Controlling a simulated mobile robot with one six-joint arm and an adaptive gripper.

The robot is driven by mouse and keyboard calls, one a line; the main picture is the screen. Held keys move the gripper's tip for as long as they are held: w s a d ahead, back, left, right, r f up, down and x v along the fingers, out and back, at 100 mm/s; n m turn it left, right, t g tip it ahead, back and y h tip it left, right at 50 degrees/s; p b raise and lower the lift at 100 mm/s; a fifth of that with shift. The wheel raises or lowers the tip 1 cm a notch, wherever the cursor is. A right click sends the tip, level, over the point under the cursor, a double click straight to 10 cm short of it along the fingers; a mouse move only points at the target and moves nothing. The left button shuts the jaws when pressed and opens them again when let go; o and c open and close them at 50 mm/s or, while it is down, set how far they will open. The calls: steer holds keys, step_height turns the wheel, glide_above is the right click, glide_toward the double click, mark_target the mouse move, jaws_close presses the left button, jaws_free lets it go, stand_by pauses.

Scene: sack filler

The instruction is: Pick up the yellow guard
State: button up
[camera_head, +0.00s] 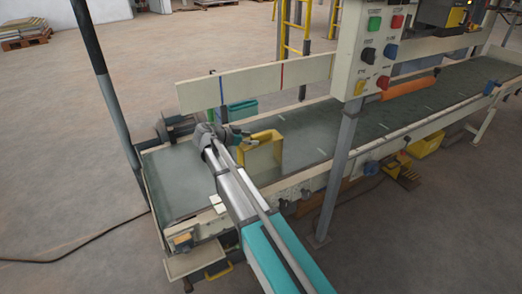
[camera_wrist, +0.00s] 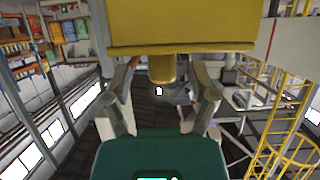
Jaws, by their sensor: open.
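The yellow guard (camera_head: 265,153) stands upright on the conveyor belt in the head view, just right of the end of my arm. In the wrist view the guard (camera_wrist: 180,32) fills the top middle, with a short round yellow knob sticking out from it toward my gripper. My gripper (camera_wrist: 163,70) is open, with one finger on each side of the knob. Gaps show between the fingers and the knob, so it is not clamped. In the head view my gripper (camera_head: 238,138) is beside the guard's left side, and its fingertips are hard to make out.
The belt (camera_head: 440,95) runs to the far right, with a pale side rail (camera_head: 255,82) behind the guard. A control panel (camera_head: 375,50) with coloured buttons stands on a grey post (camera_head: 336,175) to the right. A teal bin (camera_head: 240,110) is behind. The belt's left end is clear.

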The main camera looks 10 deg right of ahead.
mark_target(260, 138)
steer(key=shift+b+x, duration=0.6)
steer(key=shift+x, duration=1.5)
steer(key=shift+w+r, duration=0.1)
steer(key=shift+r, duration=0.05)
steer(key=shift+c, duration=0.2)
jaws_close()
